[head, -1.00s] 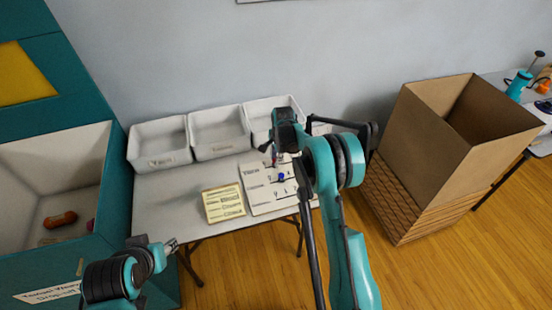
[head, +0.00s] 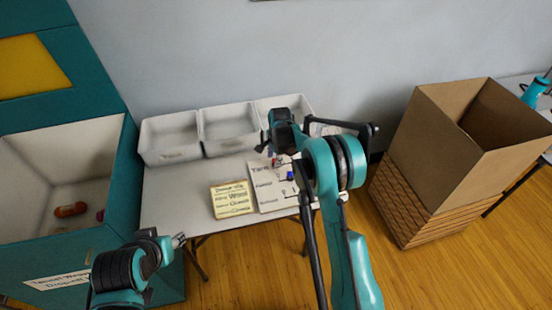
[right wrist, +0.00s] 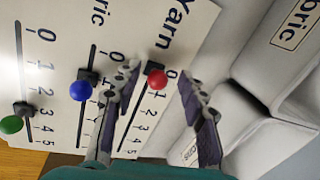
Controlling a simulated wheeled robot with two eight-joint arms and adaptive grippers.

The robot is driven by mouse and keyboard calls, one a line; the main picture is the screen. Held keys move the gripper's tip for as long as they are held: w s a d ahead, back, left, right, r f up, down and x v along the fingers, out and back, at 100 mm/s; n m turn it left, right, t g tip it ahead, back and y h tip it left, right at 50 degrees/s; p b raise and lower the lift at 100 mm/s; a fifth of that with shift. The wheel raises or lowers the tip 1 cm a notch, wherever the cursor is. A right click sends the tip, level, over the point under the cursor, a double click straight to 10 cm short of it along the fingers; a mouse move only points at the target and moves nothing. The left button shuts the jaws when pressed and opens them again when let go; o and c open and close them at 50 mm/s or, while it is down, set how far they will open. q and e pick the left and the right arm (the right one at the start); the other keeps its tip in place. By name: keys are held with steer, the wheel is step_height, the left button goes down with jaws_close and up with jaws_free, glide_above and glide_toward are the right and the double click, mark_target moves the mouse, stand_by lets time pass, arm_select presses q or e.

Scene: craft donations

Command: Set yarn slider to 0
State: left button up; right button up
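The white slider board (head: 268,200) lies on the table; it also shows in the right wrist view (right wrist: 70,20). Its yarn slider has a red knob (right wrist: 157,79), at or very near the 0 end of its track. The blue knob (right wrist: 80,91) is on the middle slider and the green knob (right wrist: 11,125) is nearer 4 on the third. My right gripper (right wrist: 160,85) is open, with one finger on each side of the red knob and gaps visible. In the head view my right gripper (head: 271,152) is over the board's far part. My left gripper (head: 180,240) is off the table's front left.
Three white bins (head: 228,126) stand along the table's back, close to the right gripper. A yellow note card (head: 232,200) lies left of the board. A teal drop-off box (head: 125,215) stands left; a cardboard box (head: 425,130) on a wooden crate stands right.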

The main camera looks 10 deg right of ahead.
steer(key=shift+d+r, duration=0.1)
steer(key=shift+d, duration=0.05)
step_height(320, 180, up, 12)
steer(key=s, duration=0.2)
steer(key=shift+s+d+f, duration=0.15)
steer(key=shift+d+f, duration=0.05)
stand_by(0.4)
steer(key=s+r+n+t, duration=0.1)
steer(key=s+r+n, duration=0.2)
steer(key=s+r, duration=0.4)
steer(key=s+r+n+t, duration=0.1)
steer(key=s+r+n, duration=0.3)
steer(key=s, duration=0.5)
steer(key=s+f+n+t, duration=0.3)
steer(key=s+n, duration=0.5)
steer(key=s, duration=1)
steer(key=shift+s+d+f+h, duration=0.15)
steer(key=shift+s+d+h, duration=0.15)
steer(key=shift+d, duration=0.15)
